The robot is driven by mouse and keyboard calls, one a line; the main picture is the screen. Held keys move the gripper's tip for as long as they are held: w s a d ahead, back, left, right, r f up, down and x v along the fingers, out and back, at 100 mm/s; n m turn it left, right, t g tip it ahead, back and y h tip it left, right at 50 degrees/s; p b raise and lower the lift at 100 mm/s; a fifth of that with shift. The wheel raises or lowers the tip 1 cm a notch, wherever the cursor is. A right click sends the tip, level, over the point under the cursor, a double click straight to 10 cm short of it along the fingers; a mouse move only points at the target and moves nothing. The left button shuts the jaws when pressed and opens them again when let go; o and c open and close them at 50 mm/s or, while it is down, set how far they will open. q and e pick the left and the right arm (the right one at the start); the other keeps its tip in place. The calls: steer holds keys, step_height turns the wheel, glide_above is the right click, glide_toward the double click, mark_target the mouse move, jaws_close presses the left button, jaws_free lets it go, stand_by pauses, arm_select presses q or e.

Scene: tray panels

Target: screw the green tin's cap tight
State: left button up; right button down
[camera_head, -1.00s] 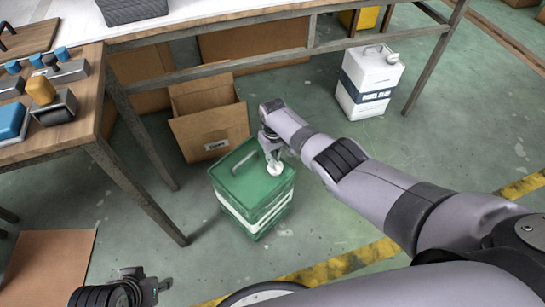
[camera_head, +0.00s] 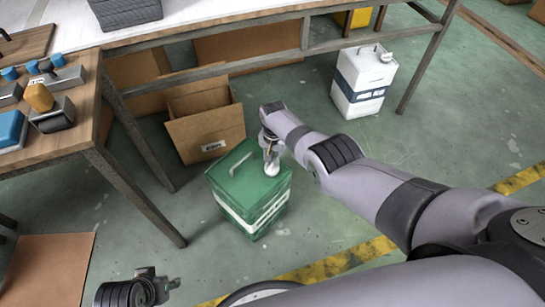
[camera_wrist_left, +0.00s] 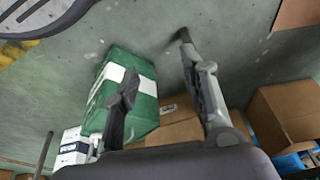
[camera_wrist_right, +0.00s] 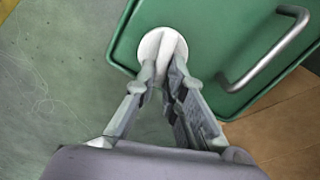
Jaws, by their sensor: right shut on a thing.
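The green tin (camera_head: 250,200) with a white band stands upright on the floor. Its white cap (camera_head: 271,168) sits at the right corner of the top, and a metal handle (camera_wrist_right: 268,52) is beside it in the right wrist view. My right gripper (camera_head: 270,158) points down at the cap. In the right wrist view its fingers (camera_wrist_right: 163,75) are closed on the white cap (camera_wrist_right: 150,45). My left gripper (camera_wrist_left: 155,65) is open and empty, with its fingers wide apart. The left wrist view also shows the tin (camera_wrist_left: 143,110), partly behind a finger.
An open cardboard box (camera_head: 207,135) stands just behind the tin. A white can (camera_head: 362,82) stands under the bench at the back right. A wooden table (camera_head: 85,137) with tools is at left. Floor in front of the tin is clear.

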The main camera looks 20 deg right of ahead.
steer(key=m, duration=0.3)
steer(key=shift+s+d, duration=0.1)
steer(key=shift+s, duration=0.1)
arm_select(q)
steer(key=shift+x, duration=1.1)
arm_select(e)
steer(key=shift+m, duration=0.3)
arm_select(q)
steer(key=shift+f+p, duration=0.1)
steer(key=shift+p, duration=0.2)
steer(key=shift+f, duration=0.1)
steer(key=shift+s, duration=0.15)
arm_select(e)
steer(key=c, duration=1.7)
jaws_free()
arm_select(q)
steer(key=shift+s, duration=0.1)
arm_select(e)
steer(key=shift+o, duration=0.2)
steer(key=shift+r, duration=0.1)
